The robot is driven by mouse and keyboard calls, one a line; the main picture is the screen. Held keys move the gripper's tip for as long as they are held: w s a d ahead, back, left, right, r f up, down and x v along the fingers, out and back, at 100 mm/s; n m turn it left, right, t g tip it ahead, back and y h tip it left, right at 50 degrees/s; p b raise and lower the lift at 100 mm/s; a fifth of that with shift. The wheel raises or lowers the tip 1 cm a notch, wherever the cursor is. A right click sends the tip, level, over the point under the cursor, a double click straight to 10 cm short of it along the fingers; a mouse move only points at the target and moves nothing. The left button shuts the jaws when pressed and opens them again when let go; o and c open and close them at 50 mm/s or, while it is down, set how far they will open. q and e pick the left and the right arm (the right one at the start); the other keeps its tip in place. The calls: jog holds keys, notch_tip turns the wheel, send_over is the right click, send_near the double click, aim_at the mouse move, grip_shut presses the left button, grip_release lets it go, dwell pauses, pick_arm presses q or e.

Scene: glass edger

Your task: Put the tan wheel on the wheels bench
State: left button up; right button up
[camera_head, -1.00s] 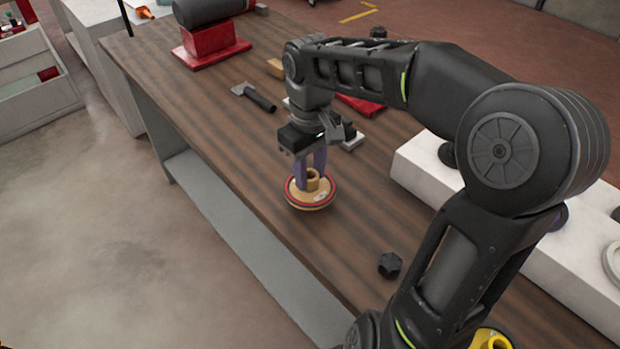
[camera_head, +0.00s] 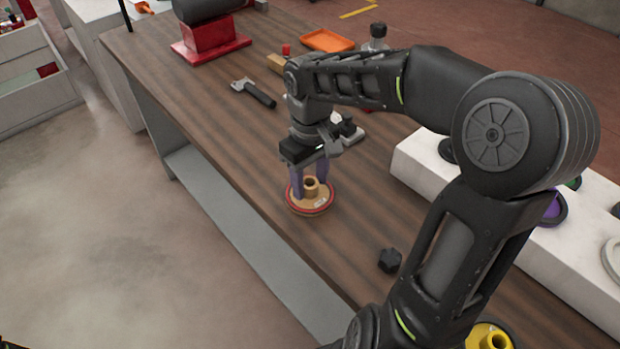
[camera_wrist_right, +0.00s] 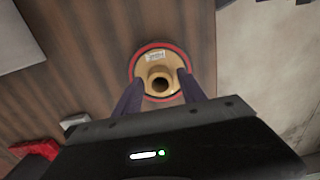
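The tan wheel (camera_head: 311,200), with a red rim, a raised round hub and a small white label, lies flat on the wooden bench (camera_head: 250,180) near its left edge. It also shows in the right wrist view (camera_wrist_right: 150,66), hub facing me. My right gripper (camera_head: 310,184) is above the wheel, pointing down. Its two purple fingers stand apart on either side of the hub, with visible gaps in the right wrist view (camera_wrist_right: 160,92). The fingers hide part of the rim. My left gripper is not in view.
A black hex piece (camera_head: 389,260) and a grey-black tool (camera_head: 254,93) lie on the bench. A white block (camera_head: 420,163) with wheels stands at the right, a red-based machine (camera_head: 210,40) at the back. A yellow wheel (camera_head: 490,338) is at the bottom. Bare wood surrounds the tan wheel.

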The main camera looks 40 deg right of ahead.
jog(key=shift+o, duration=0.4)
jog(key=shift+r, duration=0.6)
notch_tip(320, 180, up, 11)
jog(key=p, duration=0.2)
jog(key=shift+f, duration=0.1)
